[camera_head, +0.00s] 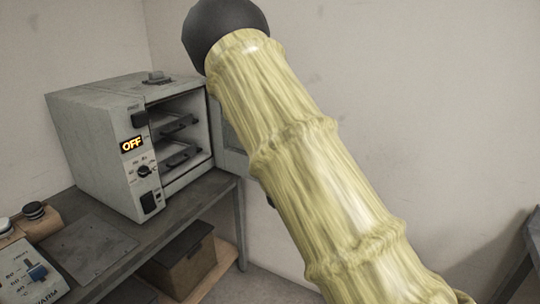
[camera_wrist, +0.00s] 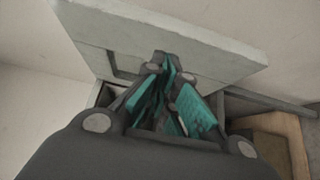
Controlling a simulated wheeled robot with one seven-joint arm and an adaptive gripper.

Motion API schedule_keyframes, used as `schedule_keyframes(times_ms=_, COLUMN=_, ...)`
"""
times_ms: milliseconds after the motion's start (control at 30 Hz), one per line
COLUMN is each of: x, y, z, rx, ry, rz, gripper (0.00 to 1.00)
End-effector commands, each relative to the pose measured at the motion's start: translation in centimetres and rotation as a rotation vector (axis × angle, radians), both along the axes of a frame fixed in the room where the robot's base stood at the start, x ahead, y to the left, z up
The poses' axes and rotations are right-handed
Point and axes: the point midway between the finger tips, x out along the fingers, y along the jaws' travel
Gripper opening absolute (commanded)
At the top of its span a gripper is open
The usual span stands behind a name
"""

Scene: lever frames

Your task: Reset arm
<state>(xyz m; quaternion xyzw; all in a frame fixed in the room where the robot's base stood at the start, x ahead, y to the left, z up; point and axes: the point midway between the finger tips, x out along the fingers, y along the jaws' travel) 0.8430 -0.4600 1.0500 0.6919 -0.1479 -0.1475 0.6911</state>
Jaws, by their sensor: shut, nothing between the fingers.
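My arm in a yellow-green sleeve crosses the head view from the lower right up to a black joint at the top. My gripper (camera_wrist: 168,75) shows in the wrist view, shut and empty, with teal pads on dark fingers. A pale grey panel (camera_wrist: 105,30), which looks like the oven's door, lies just beyond the fingers; I cannot tell whether they touch it. In the head view my arm hides the gripper.
A grey oven (camera_head: 95,135) with an orange OFF display stands on a dark table (camera_head: 175,225), its front open and racks inside. Its door (camera_head: 231,145) is swung right, partly behind my arm. A control box (camera_head: 25,275) stands at lower left. A cardboard box (camera_head: 185,270) sits below.

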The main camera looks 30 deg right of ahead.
Motion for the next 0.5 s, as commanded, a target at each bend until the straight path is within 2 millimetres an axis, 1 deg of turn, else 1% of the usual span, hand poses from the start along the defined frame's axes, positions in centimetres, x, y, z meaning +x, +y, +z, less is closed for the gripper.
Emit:
schedule_keyframes(times_ms=33, x=-0.7, y=0.3, z=-0.2, rx=-0.001, ry=0.001, rz=0.001, gripper=0.00)
schedule_keyframes(times_ms=100, x=-1.4, y=0.5, z=-0.2, rx=-0.001, ry=0.001, rz=0.001, gripper=0.00)
schedule_keyframes(times_ms=200, x=-2.2, y=0.8, z=-0.1, rx=-0.001, ry=0.000, rz=0.001, gripper=0.00)
schedule_keyframes(times_ms=500, x=-2.6, y=1.1, z=-0.2, rx=0.004, ry=0.002, rz=0.003, gripper=0.00)
